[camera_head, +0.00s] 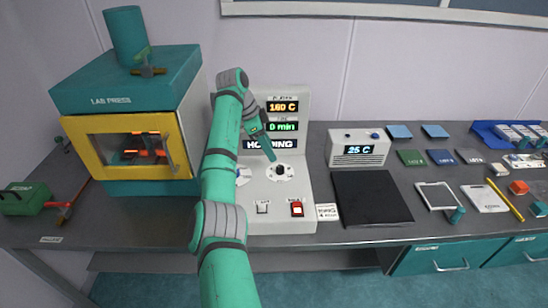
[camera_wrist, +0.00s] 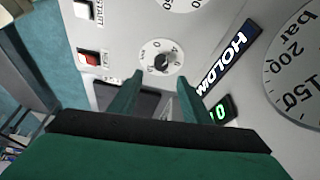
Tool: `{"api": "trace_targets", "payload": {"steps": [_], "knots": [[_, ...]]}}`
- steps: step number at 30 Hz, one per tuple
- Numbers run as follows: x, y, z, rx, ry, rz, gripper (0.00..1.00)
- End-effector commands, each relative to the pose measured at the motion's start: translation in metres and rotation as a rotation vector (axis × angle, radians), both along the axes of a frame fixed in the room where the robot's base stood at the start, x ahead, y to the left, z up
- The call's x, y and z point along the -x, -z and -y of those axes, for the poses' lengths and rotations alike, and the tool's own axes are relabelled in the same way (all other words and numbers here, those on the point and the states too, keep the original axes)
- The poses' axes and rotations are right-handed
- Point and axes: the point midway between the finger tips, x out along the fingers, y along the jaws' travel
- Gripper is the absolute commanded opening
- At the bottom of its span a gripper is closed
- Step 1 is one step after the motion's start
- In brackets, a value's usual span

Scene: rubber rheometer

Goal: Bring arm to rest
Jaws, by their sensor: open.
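My gripper (camera_head: 270,156) hangs in front of the rheometer's control panel (camera_head: 302,152), pointing down and to the right toward the round dial knob (camera_head: 282,171). In the wrist view my gripper (camera_wrist: 157,90) has its two green fingers apart with nothing between them. The black dial knob (camera_wrist: 163,63) shows just beyond the fingertips, and I cannot tell the exact gap. The arm reaches up over the bench and bends down at the elbow. The panel's displays show an orange temperature, a green "0 min" and "HOLDING".
The teal lab press (camera_head: 130,115) with a yellow-framed door stands left of my arm. A 25 C box (camera_head: 358,149) and a black mat (camera_head: 371,198) lie to the right. Further right are several small sheets, a blue tray (camera_head: 480,130) and a yellow pencil (camera_head: 505,199).

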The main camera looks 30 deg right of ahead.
Motion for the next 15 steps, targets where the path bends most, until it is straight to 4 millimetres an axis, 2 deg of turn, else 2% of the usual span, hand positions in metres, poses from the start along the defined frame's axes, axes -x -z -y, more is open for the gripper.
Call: {"api": "trace_targets", "payload": {"steps": [6, 15], "knots": [[-0.003, -0.016, -0.007, 0.0, -0.001, 0.0, 0.44], [-0.005, -0.017, -0.011, -0.001, -0.006, -0.001, 0.44]]}}
